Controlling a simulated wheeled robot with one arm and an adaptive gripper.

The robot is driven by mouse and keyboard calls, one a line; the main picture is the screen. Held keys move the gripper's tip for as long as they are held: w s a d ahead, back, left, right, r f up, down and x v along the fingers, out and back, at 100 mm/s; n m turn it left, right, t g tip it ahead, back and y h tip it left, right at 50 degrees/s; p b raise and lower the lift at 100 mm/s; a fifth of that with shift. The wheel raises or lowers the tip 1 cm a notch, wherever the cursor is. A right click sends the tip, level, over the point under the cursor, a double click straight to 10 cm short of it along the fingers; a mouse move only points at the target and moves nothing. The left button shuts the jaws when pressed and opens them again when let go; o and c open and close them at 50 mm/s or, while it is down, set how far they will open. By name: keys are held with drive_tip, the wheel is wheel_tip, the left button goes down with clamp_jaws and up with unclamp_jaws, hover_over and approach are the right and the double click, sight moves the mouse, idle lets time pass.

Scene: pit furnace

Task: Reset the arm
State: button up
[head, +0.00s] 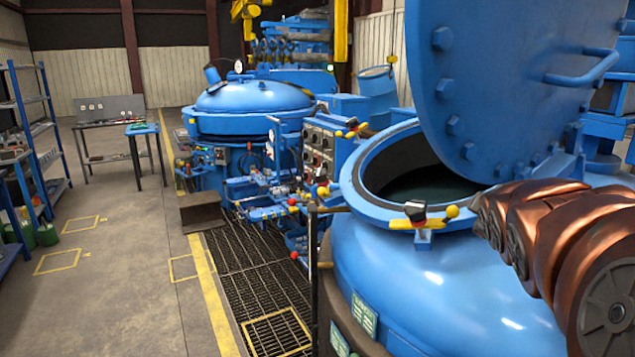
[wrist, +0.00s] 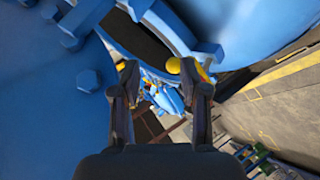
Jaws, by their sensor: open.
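My gripper (wrist: 160,72) shows in the wrist view with its two dark fingers spread apart. It is open and no object is held between the fingers. A yellow knob (wrist: 173,65) appears right beside the right fingertip; I cannot tell whether they touch. In the head view my copper-coloured arm (head: 560,240) reaches in from the right, over the near blue furnace (head: 450,290). I cannot make out the gripper itself in the head view.
The near furnace's round lid (head: 490,80) stands raised above its open mouth, close to my arm. A yellow-handled clamp (head: 418,222) sits on its rim. A second blue furnace (head: 250,100) is shut farther back. Floor grating (head: 245,275) and clear concrete floor (head: 120,290) lie to the left.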

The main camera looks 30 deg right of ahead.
drive_tip(key=w+a+f+m+g+y, duration=0.25)
drive_tip(key=a+f+y, duration=0.45)
drive_tip(key=a+f, duration=1.2)
drive_tip(key=s+a+f+g+y, duration=0.1)
drive_tip(key=s+a+f+g, duration=0.1)
drive_tip(key=s+a, duration=0.5)
drive_tip(key=s+a+f+g+y, duration=0.2)
drive_tip(key=s+a+g, duration=0.3)
drive_tip(key=a, duration=0.7)
drive_tip(key=shift+s+f+m, duration=0.35)
drive_tip(key=shift+s+f, duration=0.45)
drive_tip(key=shift+s, duration=0.1)
